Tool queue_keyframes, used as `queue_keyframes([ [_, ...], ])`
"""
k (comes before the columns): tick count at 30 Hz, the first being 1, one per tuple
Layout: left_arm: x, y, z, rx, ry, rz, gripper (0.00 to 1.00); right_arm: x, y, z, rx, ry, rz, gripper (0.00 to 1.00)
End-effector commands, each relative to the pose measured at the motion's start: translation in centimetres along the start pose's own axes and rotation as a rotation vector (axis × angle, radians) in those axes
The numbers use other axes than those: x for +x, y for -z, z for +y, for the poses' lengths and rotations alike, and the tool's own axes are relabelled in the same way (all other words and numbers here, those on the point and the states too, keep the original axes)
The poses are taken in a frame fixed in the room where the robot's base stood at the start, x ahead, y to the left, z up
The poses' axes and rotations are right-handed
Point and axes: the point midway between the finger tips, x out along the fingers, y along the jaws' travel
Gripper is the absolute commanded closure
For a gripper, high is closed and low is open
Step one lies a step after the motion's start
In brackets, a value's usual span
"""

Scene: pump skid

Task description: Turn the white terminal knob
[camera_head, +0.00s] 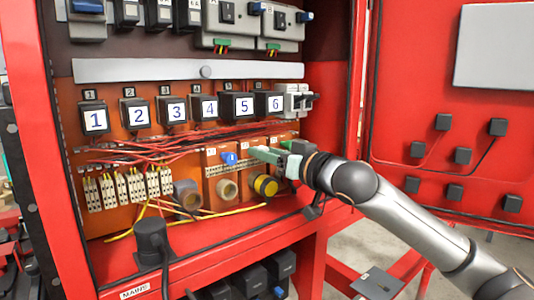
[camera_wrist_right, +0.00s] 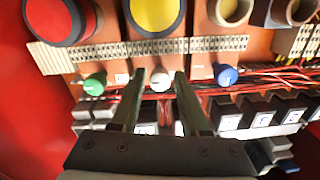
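The white terminal knob (camera_wrist_right: 160,80) sits on the orange panel, between a green knob (camera_wrist_right: 95,84) and a blue knob (camera_wrist_right: 227,76) in the right wrist view. My right gripper (camera_wrist_right: 160,74) is open, with one finger on each side of the white knob and a small gap showing at both sides. I cannot tell how deep the fingertips reach around it. In the head view my right gripper (camera_head: 258,154) points left at the panel, just right of the blue knob (camera_head: 229,158), and hides the white knob. My left gripper is not in view.
A terminal strip, a yellow round part (camera_wrist_right: 155,14) and a red round part (camera_wrist_right: 60,18) lie close to the fingers. Red wires (camera_head: 130,150) run under the numbered black blocks (camera_head: 243,106). The red cabinet edge (camera_head: 340,110) stands near my right forearm.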

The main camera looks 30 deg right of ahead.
Motion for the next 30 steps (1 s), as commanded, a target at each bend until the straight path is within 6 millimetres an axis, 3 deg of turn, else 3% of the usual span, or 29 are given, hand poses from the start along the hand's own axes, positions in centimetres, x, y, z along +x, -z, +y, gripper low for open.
queue_keyframes([
  [2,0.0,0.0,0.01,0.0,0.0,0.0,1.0,-0.01,0.0,0.0,0.0,0.0,0.0,0.65],
  [11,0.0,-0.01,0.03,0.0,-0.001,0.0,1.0,-0.02,-0.01,0.0,0.0,0.0,0.0,0.99],
  [30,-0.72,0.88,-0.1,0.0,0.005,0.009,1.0,-0.03,0.18,-0.03,-0.09,-0.001,-0.006,1.0],
])
